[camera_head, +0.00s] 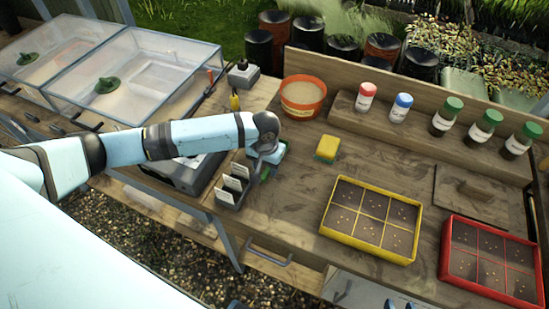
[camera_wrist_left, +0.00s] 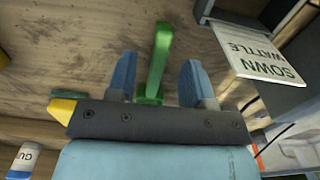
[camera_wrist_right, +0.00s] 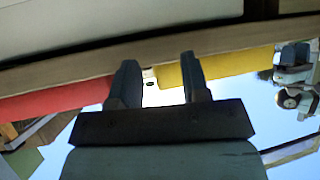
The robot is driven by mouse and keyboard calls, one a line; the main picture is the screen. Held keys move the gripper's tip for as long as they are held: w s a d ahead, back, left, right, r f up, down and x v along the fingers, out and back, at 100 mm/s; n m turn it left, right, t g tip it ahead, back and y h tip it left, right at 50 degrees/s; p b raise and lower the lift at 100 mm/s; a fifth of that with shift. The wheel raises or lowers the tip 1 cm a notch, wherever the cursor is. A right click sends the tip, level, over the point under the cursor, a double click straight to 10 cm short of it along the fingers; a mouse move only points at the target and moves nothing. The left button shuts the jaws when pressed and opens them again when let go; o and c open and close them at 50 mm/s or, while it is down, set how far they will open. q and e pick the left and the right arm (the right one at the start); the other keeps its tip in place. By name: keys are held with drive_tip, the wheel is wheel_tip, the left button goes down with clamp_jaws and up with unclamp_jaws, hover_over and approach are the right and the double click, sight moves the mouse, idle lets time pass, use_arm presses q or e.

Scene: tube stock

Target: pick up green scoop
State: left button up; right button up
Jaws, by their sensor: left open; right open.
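The green scoop shows in the left wrist view, its long green handle (camera_wrist_left: 161,50) standing between the two blue fingers of my left gripper (camera_wrist_left: 157,78). The fingers are apart, with a gap on each side of the handle. In the head view, my left gripper (camera_head: 268,158) is low over the bench beside the label holder, and mostly hides the scoop (camera_head: 265,173). My right gripper is open and empty in the right wrist view (camera_wrist_right: 158,72), below the front edge of the bench.
A grey holder with white labels (camera_head: 229,198) stands close left of my left gripper. A sponge (camera_head: 327,148) lies to its right, and an orange tub (camera_head: 303,98) behind. A yellow seed tray (camera_head: 329,226) and a red one (camera_head: 447,262) stand right. Bare bench lies between.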

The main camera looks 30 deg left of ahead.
sight(266, 171)
use_arm(q)
drive_tip(key=shift+f, duration=1.5)
clamp_jaws()
drive_tip(key=shift+r, duration=0.1)
wheel_tip(266, 171, up, 20)
